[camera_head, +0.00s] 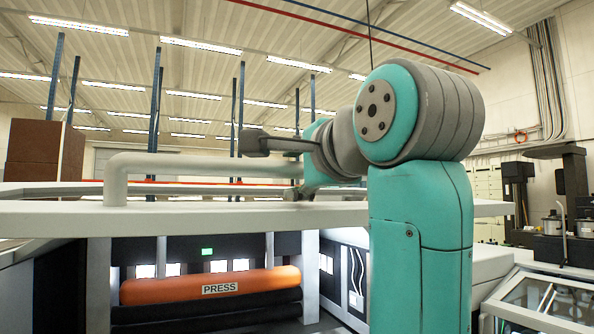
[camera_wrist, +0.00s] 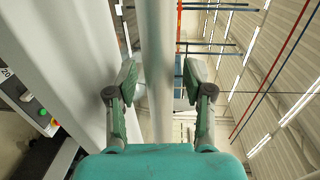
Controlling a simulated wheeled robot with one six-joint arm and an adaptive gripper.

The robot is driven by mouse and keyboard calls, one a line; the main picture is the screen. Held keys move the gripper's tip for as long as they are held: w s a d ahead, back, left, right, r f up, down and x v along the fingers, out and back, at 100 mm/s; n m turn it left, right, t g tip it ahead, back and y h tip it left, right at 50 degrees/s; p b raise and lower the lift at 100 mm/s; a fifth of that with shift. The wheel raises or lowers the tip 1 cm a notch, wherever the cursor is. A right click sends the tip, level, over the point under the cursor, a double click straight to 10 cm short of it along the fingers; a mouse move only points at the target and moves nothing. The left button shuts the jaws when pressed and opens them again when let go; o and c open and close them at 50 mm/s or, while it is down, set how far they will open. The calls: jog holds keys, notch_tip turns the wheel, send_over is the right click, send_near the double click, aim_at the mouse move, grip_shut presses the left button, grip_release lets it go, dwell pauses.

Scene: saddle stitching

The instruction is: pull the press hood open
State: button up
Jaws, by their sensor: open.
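The press hood (camera_head: 250,213) shows as a pale, level panel across the head view, with a thick light-grey bar handle (camera_head: 200,165) standing above it. My gripper (camera_head: 278,168) is at the right part of the handle in the head view, partly hidden by my own arm. In the wrist view, my gripper (camera_wrist: 158,84) is open, with one finger on each side of the handle (camera_wrist: 156,50). The handle runs between the fingers with gaps on both sides. The hood panel (camera_wrist: 65,60) fills the left of the wrist view. The handle's right end is hidden behind my arm.
Below the hood is an orange roller (camera_head: 215,285) labelled PRESS, above dark rollers. A control panel with buttons (camera_wrist: 35,105) is at the left of the wrist view. A glass-topped unit (camera_head: 545,300) stands at the lower right. Space above the handle looks clear.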

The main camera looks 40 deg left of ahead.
aim_at(301, 216)
grip_shut()
jog(key=shift+y, duration=0.8)
jog(key=shift+s+d+f, duration=0.1)
jog(key=shift+d+f, duration=0.1)
jog(key=shift+f, duration=0.9)
jog(key=shift+s+d+f, duration=0.1)
jog(key=shift+d+f, duration=0.05)
jog(key=shift+f, duration=0.95)
jog(key=shift+d+f, duration=0.2)
jog(key=shift+f, duration=0.9)
jog(key=shift+t, duration=0.3)
grip_release()
jog(key=shift+r, duration=0.1)
jog(key=shift+d, duration=0.1)
jog(key=v, duration=1.2)
